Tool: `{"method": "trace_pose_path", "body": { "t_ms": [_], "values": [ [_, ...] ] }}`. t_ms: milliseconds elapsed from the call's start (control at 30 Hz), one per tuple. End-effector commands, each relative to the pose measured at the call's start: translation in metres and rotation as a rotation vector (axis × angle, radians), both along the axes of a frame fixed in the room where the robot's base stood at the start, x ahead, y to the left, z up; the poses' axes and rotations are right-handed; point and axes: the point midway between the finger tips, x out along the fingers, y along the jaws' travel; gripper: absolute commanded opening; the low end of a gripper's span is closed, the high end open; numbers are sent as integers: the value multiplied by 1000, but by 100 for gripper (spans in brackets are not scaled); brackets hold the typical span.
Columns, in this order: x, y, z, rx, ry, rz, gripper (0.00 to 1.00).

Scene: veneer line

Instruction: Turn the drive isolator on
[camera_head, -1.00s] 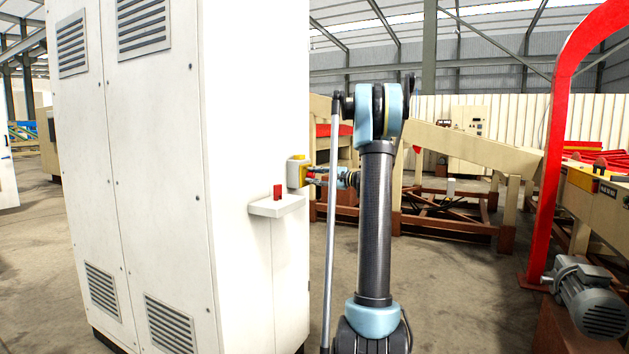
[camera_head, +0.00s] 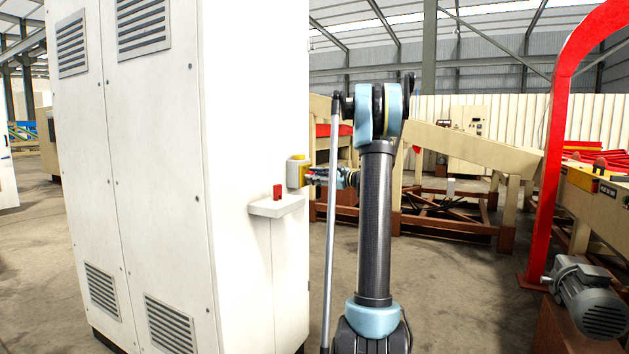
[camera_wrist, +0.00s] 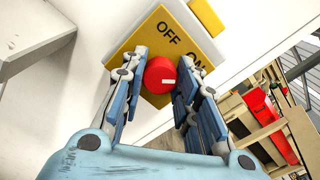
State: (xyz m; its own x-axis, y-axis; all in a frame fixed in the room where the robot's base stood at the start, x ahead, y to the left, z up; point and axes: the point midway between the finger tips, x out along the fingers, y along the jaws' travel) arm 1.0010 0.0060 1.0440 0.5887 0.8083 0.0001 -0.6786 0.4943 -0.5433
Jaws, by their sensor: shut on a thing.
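The drive isolator is a yellow plate (camera_wrist: 128,48) on a white box, marked OFF and ON, with a round red knob (camera_wrist: 158,76). In the head view its yellow face (camera_head: 299,172) shows on the right side of the white cabinet (camera_head: 245,120). My gripper (camera_wrist: 162,67) has its blue-grey fingers on either side of the knob and is shut on it. A white mark on the knob lies at its right side in the wrist view, towards the partly hidden ON. My gripper (camera_head: 311,173) hides the knob in the head view.
A small white shelf (camera_head: 268,209) with a red block (camera_head: 278,192) on it juts from the cabinet, left of the isolator. A red frame (camera_head: 552,150) and a grey motor (camera_head: 592,300) stand at the right. Bare floor lies between.

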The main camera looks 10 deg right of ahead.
Motion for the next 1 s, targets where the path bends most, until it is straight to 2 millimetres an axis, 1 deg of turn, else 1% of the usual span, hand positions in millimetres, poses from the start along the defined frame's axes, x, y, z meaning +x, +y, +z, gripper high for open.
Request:
{"method": "trace_pose_path", "body": {
  "t_ms": [33, 333, 367, 400, 433, 800, 867, 1000],
  "values": [
    [-2, 1, -3, -5, 3, 3, 5],
    [-2, 1, -3, -5, 4, 4, 5],
    [-2, 1, -3, -5, 4, 4, 33],
    [-2, 1, -3, -5, 4, 4, 42],
    [-2, 1, -3, -5, 4, 4, 49],
    [-1, -1, -1, -2, 1, 1, 50],
    [-3, -3, -1, -1, 1, 0, 50],
    [-12, -17, -1, -1, 2, -1, 50]
  ]
}}
